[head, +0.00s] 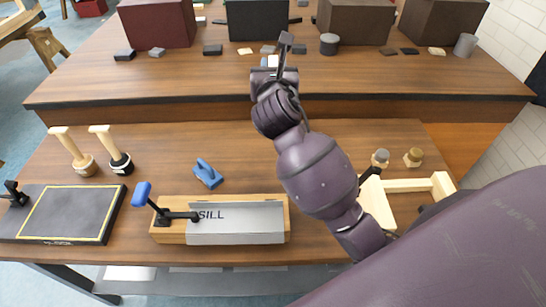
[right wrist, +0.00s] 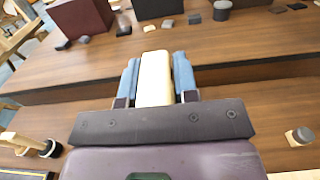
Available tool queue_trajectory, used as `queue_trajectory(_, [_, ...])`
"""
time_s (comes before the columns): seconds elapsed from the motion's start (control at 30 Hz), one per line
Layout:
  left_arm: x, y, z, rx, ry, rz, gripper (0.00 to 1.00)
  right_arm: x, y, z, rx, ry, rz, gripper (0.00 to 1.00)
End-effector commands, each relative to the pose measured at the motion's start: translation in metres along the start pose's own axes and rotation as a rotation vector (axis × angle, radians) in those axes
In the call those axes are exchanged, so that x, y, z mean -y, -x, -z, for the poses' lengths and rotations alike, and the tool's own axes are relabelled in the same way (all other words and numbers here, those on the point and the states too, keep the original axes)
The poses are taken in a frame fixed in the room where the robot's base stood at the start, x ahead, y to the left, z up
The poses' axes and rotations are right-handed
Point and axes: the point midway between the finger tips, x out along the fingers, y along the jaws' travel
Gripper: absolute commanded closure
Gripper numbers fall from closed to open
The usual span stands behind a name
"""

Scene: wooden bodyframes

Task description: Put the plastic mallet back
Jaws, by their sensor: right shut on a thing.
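My right gripper (head: 271,64) reaches over the gap between the near bench and the far bench. In the right wrist view its blue fingers (right wrist: 157,78) are shut on a pale cream block-shaped thing (right wrist: 155,75). I see only part of that thing, so I cannot tell whether it is the plastic mallet. Two mallet-like tools stand at the near bench's left, one with a tan base (head: 84,167) and one with a black base (head: 121,165). A wooden rack (head: 412,185) is at the right, with a grey-topped piece (head: 381,157) and a brass-coloured piece (head: 413,157) behind it. My left gripper is not in view.
The near bench holds a black board with a yellow outline (head: 65,213), a blue tool (head: 207,174) and a wooden fixture with a grey piece marked SILL (head: 240,221). The far bench (head: 110,88) carries large boxes and small blocks; its near strip is clear.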

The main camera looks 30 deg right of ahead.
Motion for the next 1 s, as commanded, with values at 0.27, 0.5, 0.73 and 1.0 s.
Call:
queue_trajectory(0.27, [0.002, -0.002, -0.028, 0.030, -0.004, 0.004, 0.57, 0.000, 0.001, 0.061, -0.007, 0.002, 0.001, 1.00])
queue_trajectory(0.5, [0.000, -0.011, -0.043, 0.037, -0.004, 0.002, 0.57, 0.000, 0.001, 0.112, -0.007, 0.001, 0.000, 1.00])
queue_trajectory(0.73, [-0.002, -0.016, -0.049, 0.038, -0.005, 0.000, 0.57, 0.000, 0.001, 0.137, -0.002, 0.001, -0.001, 1.00])
queue_trajectory(1.0, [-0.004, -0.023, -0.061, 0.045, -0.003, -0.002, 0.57, 0.000, 0.001, 0.169, -0.006, 0.002, 0.000, 1.00])
